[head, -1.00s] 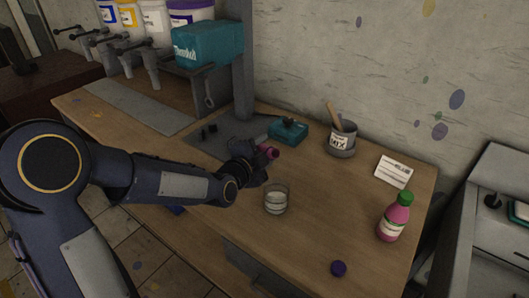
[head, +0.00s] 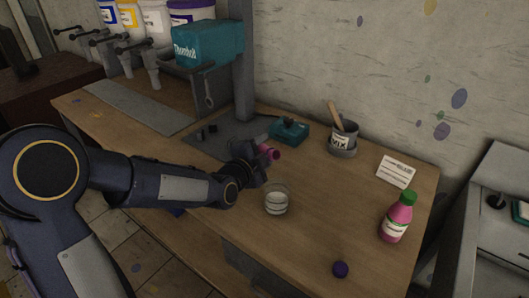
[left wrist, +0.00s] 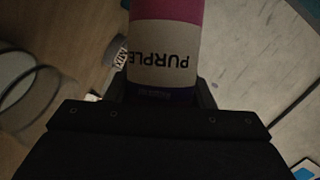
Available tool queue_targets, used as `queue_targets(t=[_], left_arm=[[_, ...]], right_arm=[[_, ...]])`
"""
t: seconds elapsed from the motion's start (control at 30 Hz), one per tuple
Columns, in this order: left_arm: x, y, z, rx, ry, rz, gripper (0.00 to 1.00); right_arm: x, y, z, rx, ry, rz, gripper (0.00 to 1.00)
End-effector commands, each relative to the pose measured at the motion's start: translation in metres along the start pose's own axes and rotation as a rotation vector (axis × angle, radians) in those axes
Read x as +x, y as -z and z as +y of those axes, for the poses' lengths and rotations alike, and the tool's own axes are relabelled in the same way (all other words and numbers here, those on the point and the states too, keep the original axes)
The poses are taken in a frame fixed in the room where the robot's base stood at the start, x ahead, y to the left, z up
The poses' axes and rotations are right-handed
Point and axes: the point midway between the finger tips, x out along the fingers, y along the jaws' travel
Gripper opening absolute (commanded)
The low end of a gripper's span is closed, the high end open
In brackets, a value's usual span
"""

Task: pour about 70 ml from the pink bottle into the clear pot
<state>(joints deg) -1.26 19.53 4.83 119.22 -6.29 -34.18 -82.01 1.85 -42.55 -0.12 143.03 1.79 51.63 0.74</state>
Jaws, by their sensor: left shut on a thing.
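My left gripper (head: 257,166) is shut on a magenta-pink bottle (head: 271,153), behind and a little left of the clear pot. In the left wrist view this bottle (left wrist: 165,50) carries a pale label reading "PURPLE". The gripper hides most of it in the head view, and I cannot tell its exact tilt. The clear pot (head: 276,201) stands upright on the wooden table, apart from the gripper; it looks pale inside, but its level is unclear. It also shows in the left wrist view (left wrist: 27,95). A second pink bottle (head: 396,218), green-capped, stands upright at the right. My right gripper is out of view.
A purple cap (head: 340,269) lies near the table's front. A grey tin (head: 343,140) with a wooden stick, a teal box (head: 289,131) and a white card (head: 396,172) stand or lie toward the back. The table (head: 320,215) is clear between pot and green-capped bottle.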

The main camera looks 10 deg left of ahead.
Motion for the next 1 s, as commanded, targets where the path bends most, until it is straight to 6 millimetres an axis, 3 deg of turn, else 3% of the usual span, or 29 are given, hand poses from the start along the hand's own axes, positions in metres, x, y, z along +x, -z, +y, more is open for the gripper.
queue_targets(t=[1.0], left_arm=[[0.001, -0.002, 0.002, 0.067, 0.029, 0.001, 0.20]], right_arm=[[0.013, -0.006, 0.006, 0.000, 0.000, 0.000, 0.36]])
